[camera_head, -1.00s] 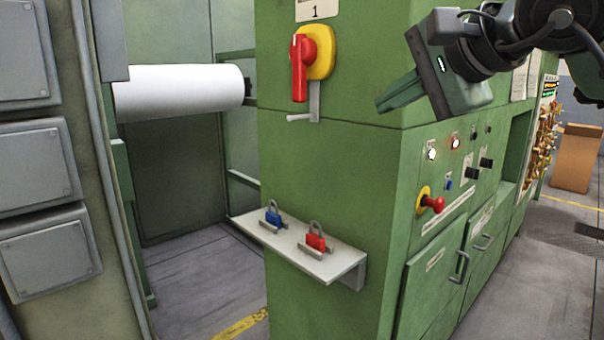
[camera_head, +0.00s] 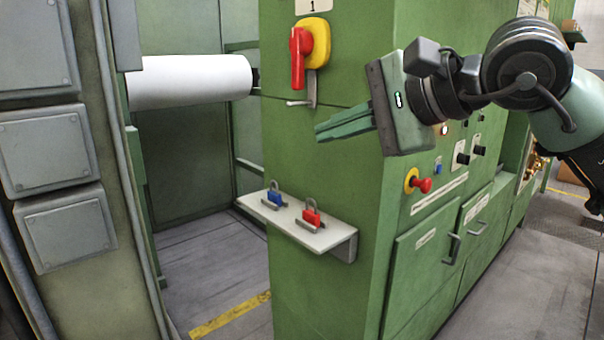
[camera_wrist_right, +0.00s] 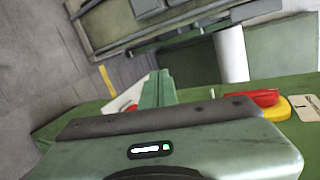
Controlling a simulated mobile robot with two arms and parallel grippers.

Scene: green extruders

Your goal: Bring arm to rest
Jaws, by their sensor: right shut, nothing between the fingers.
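My right gripper (camera_head: 322,128) comes in from the right in the head view, in front of the green machine (camera_head: 380,220). Its two green fingers are together and hold nothing. They point left, a little below and right of the red and yellow rotary switch (camera_head: 302,58), apart from it. In the right wrist view the closed fingers (camera_wrist_right: 157,88) point up the picture, and the switch (camera_wrist_right: 262,98) lies to their right. My left gripper is not in view.
A white shelf (camera_head: 290,233) on the machine holds a blue padlock (camera_head: 274,199) and a red padlock (camera_head: 311,218). A red knob (camera_head: 423,185) sits on the control panel. A white roll (camera_head: 190,80) hangs behind. Grey floor (camera_head: 530,290) at right is clear.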

